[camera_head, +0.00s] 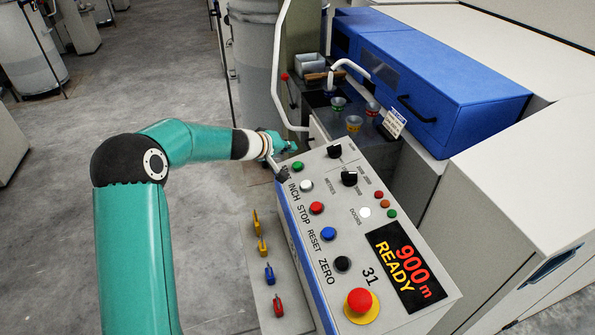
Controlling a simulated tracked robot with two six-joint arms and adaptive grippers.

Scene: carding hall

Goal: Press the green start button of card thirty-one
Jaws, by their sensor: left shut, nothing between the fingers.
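The green start button (298,166) sits at the far left end of the button row on the grey control panel (330,212), which is marked 31. The word beside the button is partly covered by the gripper. My right gripper is not in view.
White (306,186), red (316,208), blue (328,233) and black (342,264) buttons follow toward me. A red emergency stop (359,300) is at the near end. Two black knobs (348,178) stand up right of the row.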

